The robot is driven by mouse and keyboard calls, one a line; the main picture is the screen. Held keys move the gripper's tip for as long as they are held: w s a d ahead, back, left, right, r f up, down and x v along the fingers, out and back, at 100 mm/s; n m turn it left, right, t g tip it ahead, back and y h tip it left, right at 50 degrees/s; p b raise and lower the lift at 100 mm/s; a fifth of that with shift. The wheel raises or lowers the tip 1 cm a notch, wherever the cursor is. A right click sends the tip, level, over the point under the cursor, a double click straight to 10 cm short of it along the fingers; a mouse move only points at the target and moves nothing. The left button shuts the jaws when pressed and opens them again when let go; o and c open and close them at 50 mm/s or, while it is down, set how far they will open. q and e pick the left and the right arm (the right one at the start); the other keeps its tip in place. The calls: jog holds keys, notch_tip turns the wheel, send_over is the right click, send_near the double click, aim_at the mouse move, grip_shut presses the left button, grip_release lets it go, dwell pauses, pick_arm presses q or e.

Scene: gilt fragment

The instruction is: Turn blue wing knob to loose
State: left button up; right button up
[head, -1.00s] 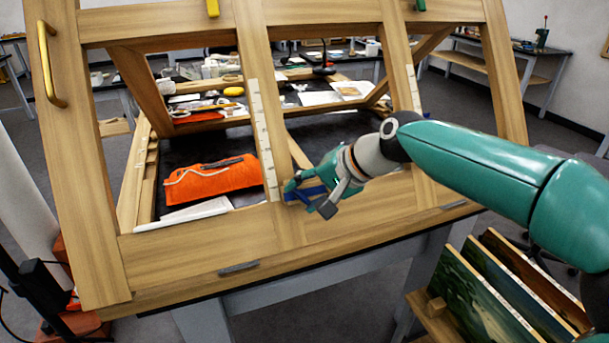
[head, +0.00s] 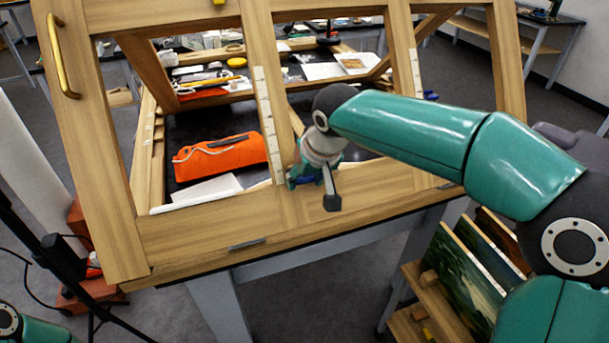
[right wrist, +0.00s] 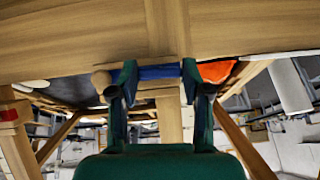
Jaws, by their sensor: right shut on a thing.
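The blue wing knob (right wrist: 158,72) shows in the right wrist view as a blue bar between the two fingers of my right gripper (right wrist: 160,88). In the head view the blue wing knob (head: 307,180) is partly hidden by my right gripper (head: 303,176), at the lower rail of the wooden frame (head: 205,237). My right gripper is shut on the knob, with one finger at each end of it. At the lower left corner of the head view a piece of my left arm shows, but its gripper does not.
Behind the frame are an orange bundle (head: 222,157) and a dark work surface with several small items. A brass handle (head: 61,55) is on the frame's left post. Painted panels (head: 462,275) stand in a rack at the lower right, below my right arm.

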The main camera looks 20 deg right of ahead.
jog(key=shift+s+a+f+n+h, duration=0.1)
jog(key=shift+s+f+n+h, duration=0.05)
jog(key=shift+f+n+h, duration=0.25)
jog(key=o, duration=1.2)
jog(key=shift+r, duration=0.15)
jog(key=shift+c, duration=0.2)
jog(key=shift+r, duration=0.1)
jog(key=shift+r, duration=0.45)
jog(key=v, duration=1.1)
